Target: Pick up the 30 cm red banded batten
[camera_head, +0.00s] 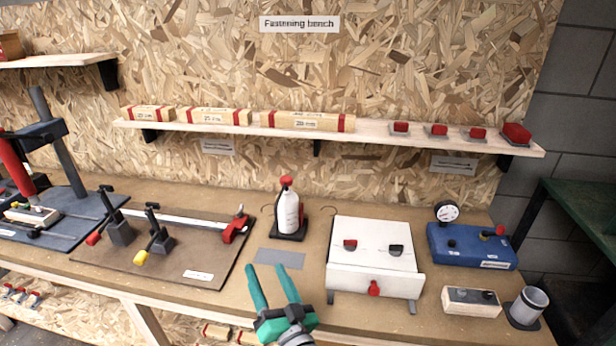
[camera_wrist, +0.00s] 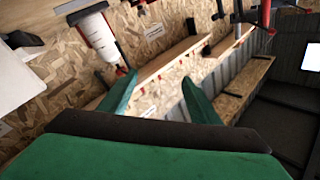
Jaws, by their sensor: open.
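Three pale wooden battens with red bands lie in a row on the wall shelf. The longest batten (camera_head: 307,121) is the right one; its small label is hard to read, perhaps 30 cm. The middle batten (camera_head: 218,116) and the left batten (camera_head: 152,112) are shorter. My gripper (camera_head: 267,275), with green fingers, is open and empty over the bench's front, below and apart from the shelf. In the wrist view my gripper (camera_wrist: 160,95) shows spread fingers with nothing between them. I cannot pick out the longest batten for certain in that view.
The wall shelf (camera_head: 220,128) also holds several red blocks at its right. Below it stand a white bottle (camera_head: 288,212), a white box (camera_head: 375,258) and a blue gauge unit (camera_head: 470,246). A clamp board (camera_head: 165,250) lies left. More banded battens (camera_head: 215,331) show under the bench.

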